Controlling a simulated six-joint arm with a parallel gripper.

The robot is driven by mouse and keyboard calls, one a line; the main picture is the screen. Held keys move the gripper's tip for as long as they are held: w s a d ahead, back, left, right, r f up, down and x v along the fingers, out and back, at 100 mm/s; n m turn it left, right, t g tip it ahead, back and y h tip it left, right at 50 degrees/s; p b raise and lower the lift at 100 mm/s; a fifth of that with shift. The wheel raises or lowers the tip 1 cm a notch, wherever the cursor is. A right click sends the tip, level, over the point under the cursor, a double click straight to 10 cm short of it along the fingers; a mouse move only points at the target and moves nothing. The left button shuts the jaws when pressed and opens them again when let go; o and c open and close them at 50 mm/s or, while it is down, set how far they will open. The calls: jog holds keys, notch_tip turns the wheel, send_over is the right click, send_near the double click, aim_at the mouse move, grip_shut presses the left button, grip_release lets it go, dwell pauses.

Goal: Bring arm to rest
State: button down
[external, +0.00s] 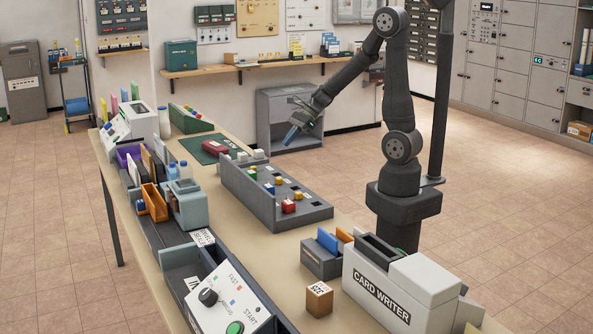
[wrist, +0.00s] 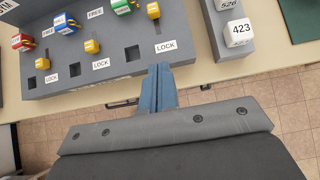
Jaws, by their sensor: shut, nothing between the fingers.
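My gripper (external: 293,135) is raised in the air beyond the far edge of the long table, with its blue fingers pointing down and left. In the wrist view my gripper (wrist: 156,88) has its two blue fingers together with nothing between them. The fingertips appear over the edge of the grey lock board (wrist: 103,83), apart from its coloured blocks as far as I can tell. My arm reaches from its dark base at the right, bent at the elbow.
The lock board (external: 262,212) carries several red, yellow, blue and green blocks. White number blocks (wrist: 238,32) stand beside it. The card writer (external: 390,288), a card box (external: 320,262) and a wooden cube (external: 319,299) are near the front. Tiled floor (external: 510,190) is open at the right.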

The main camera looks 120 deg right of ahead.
jog(key=shift+w, duration=0.1)
jog(key=x, duration=1)
jog(key=shift+r, duration=0.1)
